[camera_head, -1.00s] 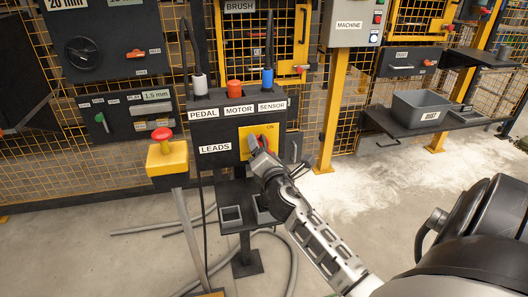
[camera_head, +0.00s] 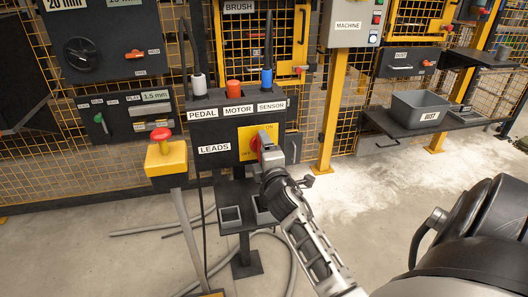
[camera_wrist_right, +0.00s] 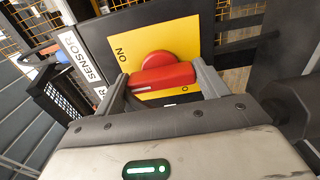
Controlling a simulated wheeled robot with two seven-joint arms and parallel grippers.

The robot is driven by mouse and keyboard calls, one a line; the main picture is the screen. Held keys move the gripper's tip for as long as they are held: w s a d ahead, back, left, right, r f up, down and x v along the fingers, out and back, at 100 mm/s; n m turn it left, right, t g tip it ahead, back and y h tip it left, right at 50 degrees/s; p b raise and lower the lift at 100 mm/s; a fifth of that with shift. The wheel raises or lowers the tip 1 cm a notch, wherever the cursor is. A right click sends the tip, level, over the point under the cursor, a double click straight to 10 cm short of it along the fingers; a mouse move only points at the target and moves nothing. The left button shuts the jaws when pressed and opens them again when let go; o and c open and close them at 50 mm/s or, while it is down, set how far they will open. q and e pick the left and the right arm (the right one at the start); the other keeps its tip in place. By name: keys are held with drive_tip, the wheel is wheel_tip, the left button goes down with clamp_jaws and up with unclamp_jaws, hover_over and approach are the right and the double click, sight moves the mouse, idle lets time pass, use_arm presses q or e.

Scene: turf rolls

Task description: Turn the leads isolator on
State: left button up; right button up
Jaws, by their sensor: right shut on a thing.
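The leads isolator is a red rotary handle (camera_head: 254,143) on a yellow plate (camera_head: 244,131) with ON lettering, on the dark box beside the LEADS label (camera_head: 214,148). My right gripper (camera_head: 263,140) is at the handle and partly hides it in the head view. In the right wrist view the red handle (camera_wrist_right: 162,79) lies between the two fingers of the right gripper (camera_wrist_right: 161,85), which is shut on it. The yellow plate (camera_wrist_right: 180,38) shows behind, ON lettering at its left. The other lettering is mostly hidden by the handle and gripper. My left gripper is out of view.
Above the handle are the PEDAL, MOTOR and SENSOR connectors (camera_head: 235,88) on the box top. A red push button on a yellow box (camera_head: 166,160) stands close at left. Small grey trays (camera_head: 230,215) sit below. A grey DUST bin (camera_head: 420,108) is at right.

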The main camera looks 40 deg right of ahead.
idle(0.5)
drive_tip(key=o, duration=1)
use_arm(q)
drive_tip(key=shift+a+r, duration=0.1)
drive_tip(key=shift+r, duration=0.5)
use_arm(e)
drive_tip(key=v, duration=0.7)
drive_tip(key=shift+s+a, duration=0.1)
drive_tip(key=shift+s, duration=0.2)
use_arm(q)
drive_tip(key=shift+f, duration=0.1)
